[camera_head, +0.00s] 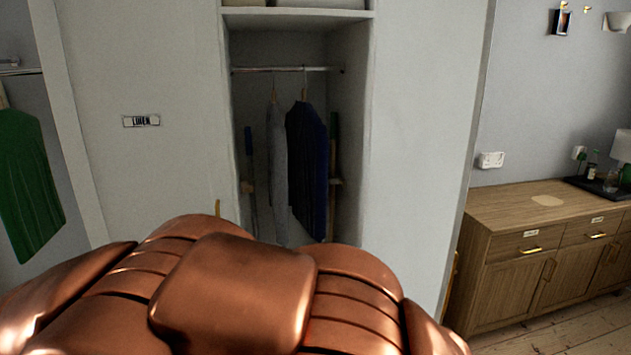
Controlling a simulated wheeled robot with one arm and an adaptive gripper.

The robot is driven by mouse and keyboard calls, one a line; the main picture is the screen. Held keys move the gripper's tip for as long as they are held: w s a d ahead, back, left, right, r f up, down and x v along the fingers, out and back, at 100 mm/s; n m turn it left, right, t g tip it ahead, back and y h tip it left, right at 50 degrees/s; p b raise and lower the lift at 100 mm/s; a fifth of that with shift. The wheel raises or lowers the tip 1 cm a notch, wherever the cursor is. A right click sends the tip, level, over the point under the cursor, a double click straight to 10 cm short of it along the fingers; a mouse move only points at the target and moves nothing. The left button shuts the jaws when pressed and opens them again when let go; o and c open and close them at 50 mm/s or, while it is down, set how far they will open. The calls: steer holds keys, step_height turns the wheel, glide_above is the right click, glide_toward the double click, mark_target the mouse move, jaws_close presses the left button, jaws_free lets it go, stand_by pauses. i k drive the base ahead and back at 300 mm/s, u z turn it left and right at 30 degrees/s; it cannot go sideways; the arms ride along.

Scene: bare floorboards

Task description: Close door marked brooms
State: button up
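No label reading "brooms" can be read in this view. A white door or panel (160,70) at left carries a small sign (141,121) that appears to read "LINEN". A tall closet (300,50) stands open in the middle, with a rail (290,69), a grey garment (277,165) and a dark blue garment (307,150) hanging inside. Slim upright handles show at both sides of the garments. A plain white panel (418,120) stands right of the opening; I cannot tell whether it is a door. My gripper is not visible.
My copper-coloured body part fills the lower foreground and hides the closet's bottom. A wooden sideboard (520,272) stands at right, with a lamp (622,147) and tray (598,188) on it. A green garment (28,180) hangs at far left. Floorboards (540,338) show at lower right.

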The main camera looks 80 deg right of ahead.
mark_target(432, 57)
steer(key=u, duration=0.65)
steer(key=k, duration=2.35)
steer(key=z, duration=2)
steer(key=i, duration=0.5)
steer(key=z, duration=1.35)
steer(key=k, duration=1)
steer(key=u, duration=0.55)
